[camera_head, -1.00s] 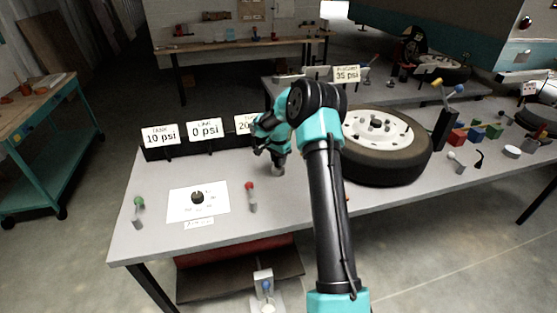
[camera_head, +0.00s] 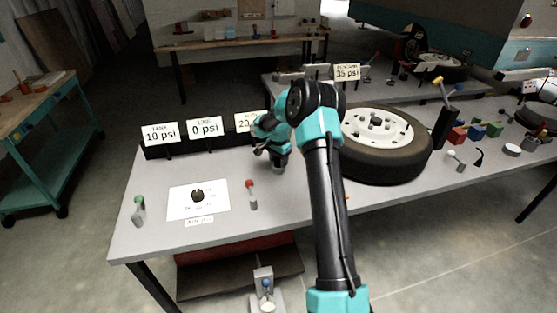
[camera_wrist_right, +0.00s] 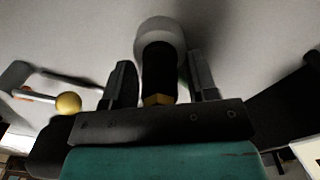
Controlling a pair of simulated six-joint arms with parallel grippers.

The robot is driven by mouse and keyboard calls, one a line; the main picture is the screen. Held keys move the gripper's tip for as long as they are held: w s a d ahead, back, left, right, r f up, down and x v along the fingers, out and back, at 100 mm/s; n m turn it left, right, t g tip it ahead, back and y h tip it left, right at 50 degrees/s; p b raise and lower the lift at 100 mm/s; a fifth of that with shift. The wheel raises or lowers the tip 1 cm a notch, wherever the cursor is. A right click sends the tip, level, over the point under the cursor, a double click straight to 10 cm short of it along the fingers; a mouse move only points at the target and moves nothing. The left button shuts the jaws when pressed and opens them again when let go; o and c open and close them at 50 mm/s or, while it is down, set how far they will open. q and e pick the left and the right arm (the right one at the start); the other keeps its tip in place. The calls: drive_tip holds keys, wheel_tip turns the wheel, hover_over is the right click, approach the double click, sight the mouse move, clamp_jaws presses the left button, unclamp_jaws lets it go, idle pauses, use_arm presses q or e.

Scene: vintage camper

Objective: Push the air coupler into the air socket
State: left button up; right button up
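My right gripper (camera_head: 275,160) points down at the table, left of the wheel. A short grey upright piece (camera_head: 278,169) shows just below it. In the right wrist view, the fingers of this gripper (camera_wrist_right: 162,72) stand on either side of a black body with a brass end, which looks like the air coupler (camera_wrist_right: 159,76). A pale grey round part, perhaps the socket (camera_wrist_right: 160,35), is at its far end. Narrow gaps show beside the black body; whether the fingertips touch the grey part is unclear. The join is hidden. My left gripper is not in view.
Pressure signs reading 10 psi (camera_head: 160,134) and 0 psi (camera_head: 205,127) stand behind; a third is partly covered. The wheel (camera_head: 390,150) lies to the right. A red-topped piece (camera_head: 251,195) and a green-topped piece (camera_head: 139,210) stand in front. A yellow-knobbed lever (camera_wrist_right: 68,102) is near the gripper.

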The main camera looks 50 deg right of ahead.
drive_tip(key=shift+o, duration=0.5)
wheel_tip(320, 180, up, 18)
drive_tip(key=shift+f, duration=0.25)
drive_tip(key=shift+f, duration=0.1)
idle(0.5)
